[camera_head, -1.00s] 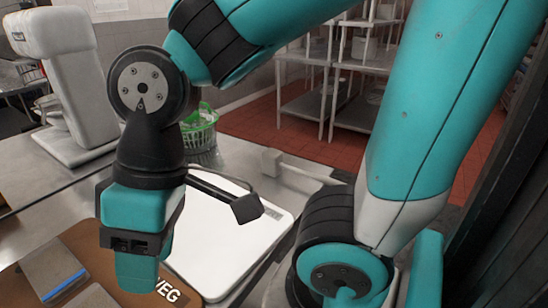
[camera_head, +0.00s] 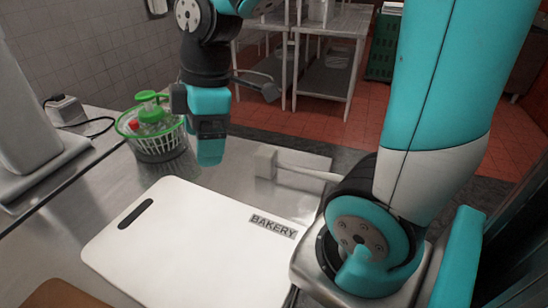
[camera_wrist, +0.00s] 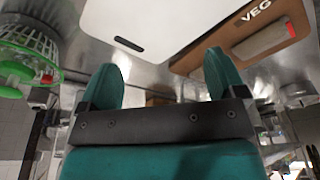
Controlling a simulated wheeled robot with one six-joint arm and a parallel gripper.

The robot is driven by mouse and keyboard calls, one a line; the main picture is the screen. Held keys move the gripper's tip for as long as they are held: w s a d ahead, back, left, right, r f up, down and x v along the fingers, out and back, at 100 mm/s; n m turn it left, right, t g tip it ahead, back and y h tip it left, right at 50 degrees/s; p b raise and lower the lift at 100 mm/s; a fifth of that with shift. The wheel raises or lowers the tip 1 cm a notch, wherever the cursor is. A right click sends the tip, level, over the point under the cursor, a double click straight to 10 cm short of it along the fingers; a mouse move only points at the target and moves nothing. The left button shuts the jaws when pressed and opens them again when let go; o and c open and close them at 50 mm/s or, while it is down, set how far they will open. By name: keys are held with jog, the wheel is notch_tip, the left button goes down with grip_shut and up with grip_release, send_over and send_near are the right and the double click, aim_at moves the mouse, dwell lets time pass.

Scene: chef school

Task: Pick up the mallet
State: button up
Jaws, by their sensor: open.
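A pale mallet lies on the steel counter in the head view, right of centre. Its blocky head (camera_head: 265,161) faces left, and its light handle (camera_head: 305,172) runs right until my arm hides its end. My gripper (camera_head: 210,152) hangs to the left of the mallet head, above the counter and pointing down, apart from it. In the wrist view my gripper (camera_wrist: 165,75) has its two teal fingers spread with nothing between them. The mallet does not show in the wrist view.
A white BAKERY cutting board (camera_head: 190,245) lies in front of the mallet. A brown VEG board (camera_wrist: 240,50) shows in the wrist view. Shelving (camera_head: 330,70) stands beyond the counter.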

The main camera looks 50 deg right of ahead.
jog(key=w+d+n+h+p, duration=0.1)
jog(key=w+d+n, duration=0.3)
jog(key=d, duration=0.5)
jog(key=n+h+p, duration=0.1)
jog(key=n, duration=0.4)
send_over(265, 151)
jog(key=shift+g, duration=0.4)
notch_tip(265, 151, down, 12)
jog(key=shift+f+p, duration=0.25)
jog(key=shift+p, duration=0.55)
jog(key=shift+d+f+p, duration=0.1)
jog(key=shift+f+p, duration=0.7)
jog(key=shift+f, duration=1.9)
jog(key=c, duration=1.3)
jog(key=shift+r, duration=0.1)
